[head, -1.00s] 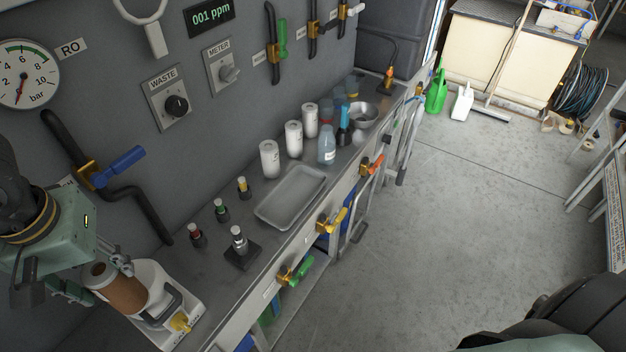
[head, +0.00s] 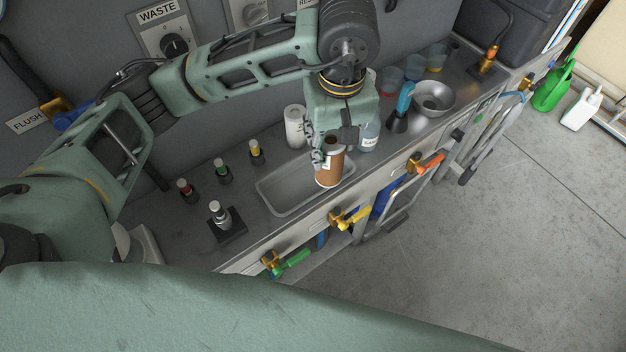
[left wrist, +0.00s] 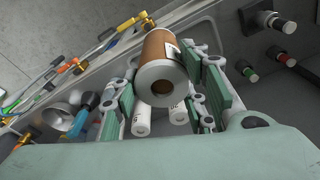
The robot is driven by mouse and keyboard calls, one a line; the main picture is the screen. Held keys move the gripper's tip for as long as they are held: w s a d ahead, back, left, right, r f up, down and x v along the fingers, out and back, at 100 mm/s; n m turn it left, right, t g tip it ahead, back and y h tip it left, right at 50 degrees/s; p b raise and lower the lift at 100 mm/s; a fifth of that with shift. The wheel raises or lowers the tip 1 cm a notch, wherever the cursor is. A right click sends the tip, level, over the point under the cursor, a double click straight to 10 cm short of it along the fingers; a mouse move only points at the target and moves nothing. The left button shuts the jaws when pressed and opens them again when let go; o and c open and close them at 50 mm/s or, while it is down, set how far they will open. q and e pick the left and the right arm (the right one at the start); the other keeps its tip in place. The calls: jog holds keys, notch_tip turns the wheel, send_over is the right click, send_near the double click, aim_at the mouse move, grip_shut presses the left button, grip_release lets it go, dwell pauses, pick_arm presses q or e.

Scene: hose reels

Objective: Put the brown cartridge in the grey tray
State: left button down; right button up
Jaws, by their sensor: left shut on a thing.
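The brown cartridge (head: 331,168) has a white label and pale ends with a hole. My left gripper (head: 328,150) is shut on it and holds it roughly upright at the right end of the grey tray (head: 272,202). Whether its lower end touches the tray floor, I cannot tell. In the left wrist view the cartridge (left wrist: 158,52) sits between the two green-padded fingers (left wrist: 160,75), its holed end towards the camera. The rest of the tray looks empty. My right gripper is not in view.
White canisters (head: 295,127) and a clear bottle (head: 369,132) stand close behind the tray. Small capped fittings (head: 222,170) stand left. Valve handles (head: 350,217) stick out along the front edge.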

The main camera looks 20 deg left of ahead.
aim_at(340, 154)
pick_arm(q)
jog(key=d+f+n, duration=0.1)
jog(key=f+n, duration=0.1)
jog(key=shift+s+d+f, duration=0.15)
jog(key=shift+d+f, duration=0.2)
jog(key=shift+f, duration=0.05)
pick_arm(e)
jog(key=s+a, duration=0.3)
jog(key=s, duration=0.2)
pick_arm(q)
jog(key=w+a+f+p, duration=0.4)
jog(key=a+f, duration=0.4)
jog(key=f, duration=0.2)
jog(key=shift+w+a+f+p, duration=0.15)
jog(key=shift+w+a+p, duration=0.2)
jog(key=shift+w, duration=0.4)
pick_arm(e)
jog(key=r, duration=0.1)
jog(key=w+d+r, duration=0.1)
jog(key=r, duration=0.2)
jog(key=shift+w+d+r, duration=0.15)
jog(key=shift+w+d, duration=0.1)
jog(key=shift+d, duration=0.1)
pick_arm(q)
jog(key=shift+d, duration=0.1)
